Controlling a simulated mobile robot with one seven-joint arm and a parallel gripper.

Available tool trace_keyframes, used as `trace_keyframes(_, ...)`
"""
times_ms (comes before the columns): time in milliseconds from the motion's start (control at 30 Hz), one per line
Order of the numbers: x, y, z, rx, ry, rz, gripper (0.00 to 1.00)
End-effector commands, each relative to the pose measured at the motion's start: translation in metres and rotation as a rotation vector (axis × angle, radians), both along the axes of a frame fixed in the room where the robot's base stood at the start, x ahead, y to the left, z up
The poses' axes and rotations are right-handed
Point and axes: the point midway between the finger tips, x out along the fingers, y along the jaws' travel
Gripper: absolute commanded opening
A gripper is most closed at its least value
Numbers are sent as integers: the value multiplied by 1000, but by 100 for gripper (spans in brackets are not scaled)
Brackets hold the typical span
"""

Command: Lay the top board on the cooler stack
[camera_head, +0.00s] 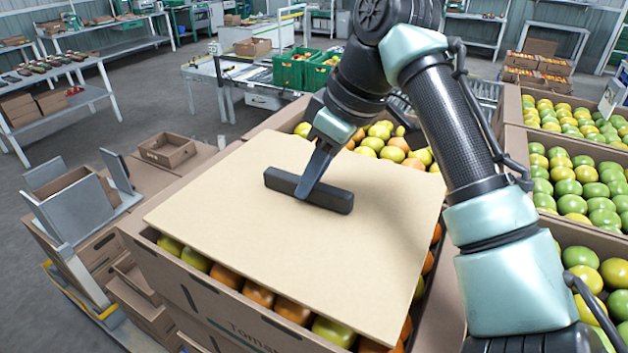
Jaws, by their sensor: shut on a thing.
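The top board (240,240) is a flat tan sheet with a dark bar handle (335,200) across its middle. My gripper (309,187) is shut on this handle, reaching down from above. The board is over the top carton (225,303) of the cooler stack, a brown carton filled with tomatoes. It is turned relative to the carton, so tomatoes show along the front, right and back. I cannot tell whether the board touches the tomatoes or the rim. The middle of the carton is hidden under the board.
Open cartons of green and orange tomatoes (570,175) stand close on the right. Empty cartons (167,150) and a grey stand (75,205) are at the left. Green crates (290,70) stand on a bench behind. Grey floor (130,110) is clear at the back left.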

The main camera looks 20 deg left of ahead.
Motion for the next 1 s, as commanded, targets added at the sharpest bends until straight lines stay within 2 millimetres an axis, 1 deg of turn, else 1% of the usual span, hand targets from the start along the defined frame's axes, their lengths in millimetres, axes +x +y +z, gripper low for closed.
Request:
trace_keyframes(133, 0, 0, -17, 2, 0, -1, 0)
trace_keyframes(433, 0, 0, -21, 2, 0, 0, 0)
trace_keyframes(467, 0, 0, -21, 1, 0, -1, 30)
trace_keyframes(600, 0, 0, -21, 1, 0, -1, 56)
trace_keyframes(633, 0, 0, -21, 1, 0, -1, 57)
trace_keyframes(867, 0, 0, -21, 0, 0, -1, 57)
trace_keyframes(1000, 0, -2, -15, 1, -2, -2, 57)
